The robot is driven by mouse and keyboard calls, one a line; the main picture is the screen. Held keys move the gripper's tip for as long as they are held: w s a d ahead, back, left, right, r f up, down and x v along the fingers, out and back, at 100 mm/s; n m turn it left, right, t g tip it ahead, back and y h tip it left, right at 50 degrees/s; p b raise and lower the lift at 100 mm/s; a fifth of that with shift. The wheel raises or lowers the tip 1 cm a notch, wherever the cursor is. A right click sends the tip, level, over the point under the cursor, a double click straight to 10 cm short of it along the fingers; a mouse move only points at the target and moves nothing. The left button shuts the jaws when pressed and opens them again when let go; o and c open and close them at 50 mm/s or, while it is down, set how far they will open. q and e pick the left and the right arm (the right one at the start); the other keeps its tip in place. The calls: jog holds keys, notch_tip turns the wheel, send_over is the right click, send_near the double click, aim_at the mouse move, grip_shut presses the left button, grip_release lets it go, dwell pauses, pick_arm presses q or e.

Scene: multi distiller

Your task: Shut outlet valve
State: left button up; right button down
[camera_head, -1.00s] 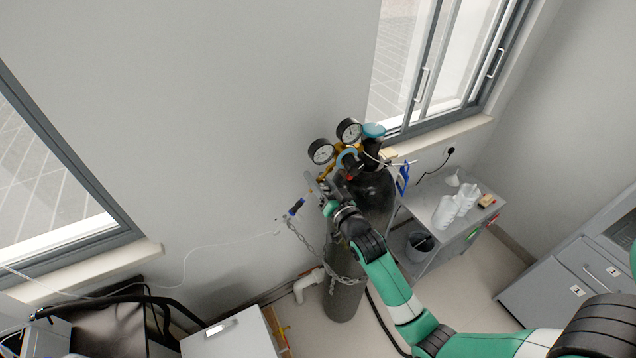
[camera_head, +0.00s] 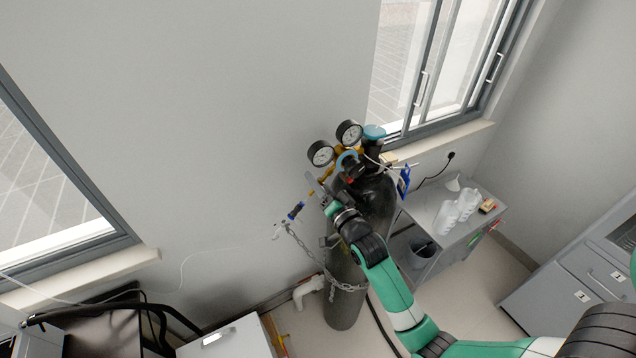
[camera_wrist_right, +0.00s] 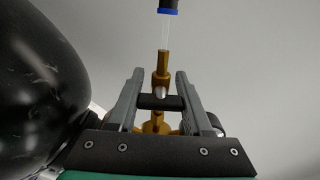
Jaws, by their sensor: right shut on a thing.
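The outlet valve's black bar handle (camera_wrist_right: 160,102) sits on a brass fitting (camera_wrist_right: 162,64) in the right wrist view. My right gripper (camera_wrist_right: 160,85) has one finger on each side of the bar and is shut on it. In the head view my right gripper (camera_head: 320,187) is at the left side of the regulator, below the two round gauges (camera_head: 320,153). The handle is too small and covered to make out there. A dark gas cylinder (camera_head: 345,305) stands upright under the regulator. My left gripper is not in view.
A chain (camera_head: 345,285) runs around the cylinder to the wall. A blue-ended tube fitting (camera_head: 295,210) is close left of my gripper. A grey bench (camera_head: 432,207) with white bottles stands to the right. The wall is close behind; a white cabinet (camera_head: 228,340) is front left.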

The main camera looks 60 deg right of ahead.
jog(key=shift+c, duration=1.6)
grip_release()
jog(key=v, duration=1.1)
jog(key=shift+s+a, duration=0.2)
jog(key=shift+s, duration=0.05)
